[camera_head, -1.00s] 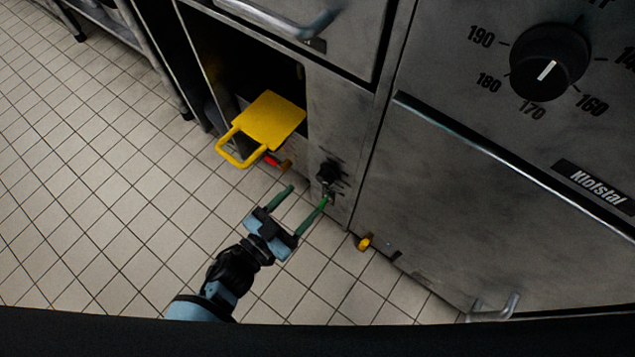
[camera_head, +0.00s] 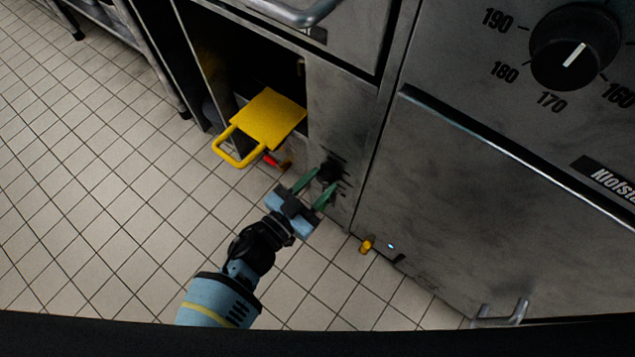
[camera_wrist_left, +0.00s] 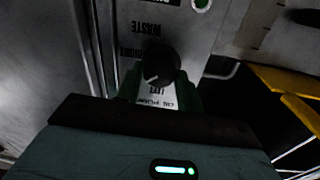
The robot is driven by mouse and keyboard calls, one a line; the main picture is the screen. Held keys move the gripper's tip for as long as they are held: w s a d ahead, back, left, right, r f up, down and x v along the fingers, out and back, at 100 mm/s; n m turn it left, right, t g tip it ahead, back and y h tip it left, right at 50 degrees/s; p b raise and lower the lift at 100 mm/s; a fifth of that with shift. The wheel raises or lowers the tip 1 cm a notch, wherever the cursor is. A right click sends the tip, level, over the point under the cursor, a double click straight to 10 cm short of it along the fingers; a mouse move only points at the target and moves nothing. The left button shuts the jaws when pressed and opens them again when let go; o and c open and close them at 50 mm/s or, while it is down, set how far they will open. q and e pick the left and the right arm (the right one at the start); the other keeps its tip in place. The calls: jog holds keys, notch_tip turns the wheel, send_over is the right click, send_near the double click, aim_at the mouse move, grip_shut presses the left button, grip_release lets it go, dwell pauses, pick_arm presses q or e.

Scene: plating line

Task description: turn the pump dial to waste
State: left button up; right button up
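The pump dial (camera_head: 329,170) is a small black knob low on the steel front, right of the open bay. In the left wrist view the dial (camera_wrist_left: 163,62) shows upside down, with a WASTE label (camera_wrist_left: 148,28) above it and more lettering beside and below. A pale mark on the dial points to the lower left of that picture, away from WASTE. My left gripper (camera_head: 317,183) is open, its green fingers pointing at the dial. In the wrist view the fingers stand on either side of it; I cannot tell whether they touch it. My right gripper is not in view.
A yellow tray-like part with a loop handle (camera_head: 268,120) sticks out of the bay left of the dial, with a red part (camera_head: 270,160) below. A large temperature dial (camera_head: 575,48) is upper right. The tiled floor (camera_head: 120,200) is clear.

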pick_arm(q)
jog(key=c, duration=0.4)
jog(key=shift+c, duration=0.2)
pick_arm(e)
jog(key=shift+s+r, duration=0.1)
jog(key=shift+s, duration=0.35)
